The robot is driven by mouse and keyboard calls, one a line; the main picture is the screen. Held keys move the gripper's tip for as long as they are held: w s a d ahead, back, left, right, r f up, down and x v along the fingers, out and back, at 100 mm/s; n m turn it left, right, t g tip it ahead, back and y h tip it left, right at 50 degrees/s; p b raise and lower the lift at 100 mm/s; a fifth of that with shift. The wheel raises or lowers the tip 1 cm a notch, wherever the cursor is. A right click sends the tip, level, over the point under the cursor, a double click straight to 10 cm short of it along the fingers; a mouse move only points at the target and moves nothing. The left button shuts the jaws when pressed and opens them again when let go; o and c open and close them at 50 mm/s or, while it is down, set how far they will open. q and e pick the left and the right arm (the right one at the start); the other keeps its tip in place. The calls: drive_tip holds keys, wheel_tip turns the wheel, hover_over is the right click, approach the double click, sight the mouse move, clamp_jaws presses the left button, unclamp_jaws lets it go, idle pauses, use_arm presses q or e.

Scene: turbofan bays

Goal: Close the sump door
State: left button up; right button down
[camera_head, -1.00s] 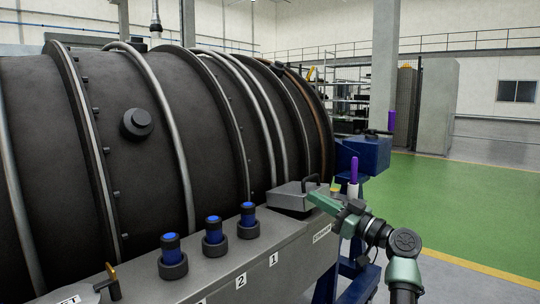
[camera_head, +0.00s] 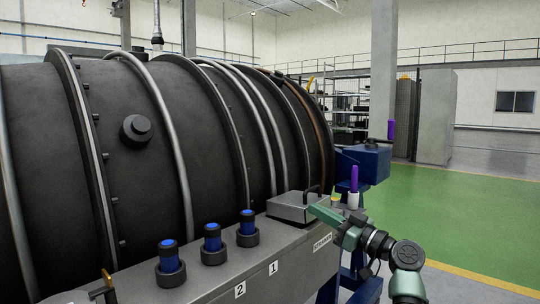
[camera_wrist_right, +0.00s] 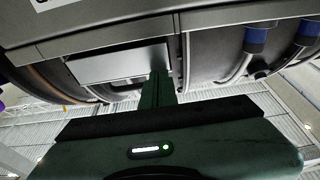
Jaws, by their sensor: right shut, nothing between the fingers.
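A grey box-shaped housing (camera_head: 290,207) with a flat top and a dark handle (camera_head: 314,189) sits at the right end of the grey ledge below the engine. It appears to be the sump door; its lid looks flat, but I cannot tell whether it is fully closed. My right gripper (camera_head: 316,210) is shut and empty, at the housing's right front corner. Contact cannot be told. In the right wrist view, the shut fingers (camera_wrist_right: 160,86) overlap the edge of the grey housing (camera_wrist_right: 115,66). My left gripper is not in view.
Several blue-topped dark caps (camera_head: 212,240) stand along the ledge (camera_head: 255,268). A gold-tipped lever (camera_head: 107,283) is at lower left. A purple-topped white bottle (camera_head: 354,188) stands just beyond my gripper, near a blue box (camera_head: 365,162). Green floor (camera_head: 450,210) lies open at right.

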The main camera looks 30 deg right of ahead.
drive_tip(key=shift+w+a+f, duration=0.1)
drive_tip(key=shift+a+f, duration=0.15)
drive_tip(key=shift+f, duration=0.2)
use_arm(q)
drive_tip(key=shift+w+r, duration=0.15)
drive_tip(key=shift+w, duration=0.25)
use_arm(e)
drive_tip(key=r+v, duration=0.1)
drive_tip(key=v, duration=0.6)
drive_tip(key=shift+s+d, duration=0.35)
drive_tip(key=shift+s, duration=0.1)
